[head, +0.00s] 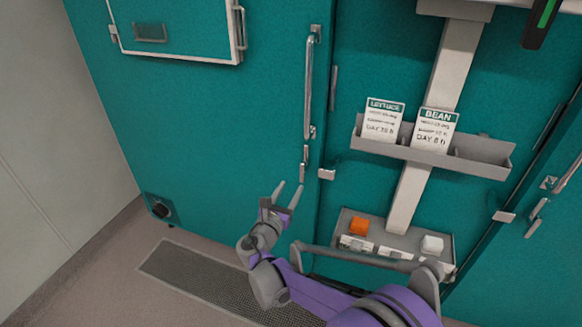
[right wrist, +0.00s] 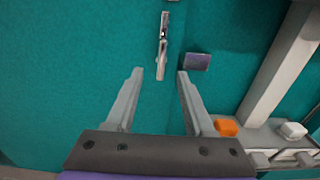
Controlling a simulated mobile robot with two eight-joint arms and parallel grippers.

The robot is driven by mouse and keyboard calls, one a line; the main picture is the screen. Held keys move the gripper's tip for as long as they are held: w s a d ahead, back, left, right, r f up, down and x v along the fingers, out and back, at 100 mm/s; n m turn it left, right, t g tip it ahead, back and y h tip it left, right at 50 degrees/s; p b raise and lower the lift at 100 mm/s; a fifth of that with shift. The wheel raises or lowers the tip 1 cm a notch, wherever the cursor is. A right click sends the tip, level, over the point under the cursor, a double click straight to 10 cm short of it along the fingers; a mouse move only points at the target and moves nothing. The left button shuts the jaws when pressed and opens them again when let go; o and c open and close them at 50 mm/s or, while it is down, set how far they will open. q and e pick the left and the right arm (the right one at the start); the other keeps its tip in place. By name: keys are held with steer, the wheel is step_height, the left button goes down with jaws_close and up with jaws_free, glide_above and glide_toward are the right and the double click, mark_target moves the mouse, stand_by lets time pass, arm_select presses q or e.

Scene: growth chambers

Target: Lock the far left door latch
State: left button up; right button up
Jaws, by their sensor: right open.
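The far left door (head: 220,125) is a teal panel with a long vertical silver handle (head: 308,88) near its right edge. Below the handle is the small silver latch (head: 303,168), its lever hanging down. A silver catch plate (head: 326,174) sits just right of it, apart from the lever. My right gripper (head: 288,194) is open and empty, just below and left of the latch. In the right wrist view the latch (right wrist: 162,48) and the catch plate (right wrist: 197,62) lie ahead of the open fingers (right wrist: 158,75). My left gripper is not in view.
Right of the door a grey rack (head: 430,150) holds lettuce and bean cards. Below it a grey tray (head: 350,215) carries an orange block (head: 359,226) and a white block (head: 432,244). Another latch (head: 537,210) shows at right. A floor grate (head: 200,275) lies below the door.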

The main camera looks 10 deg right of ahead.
mark_target(301, 171)
steer(key=x, duration=1)
steer(key=shift+d+r+b, duration=0.15)
steer(key=shift+d+b, duration=0.15)
steer(key=shift+b, duration=0.05)
jaws_close()
stand_by(0.9)
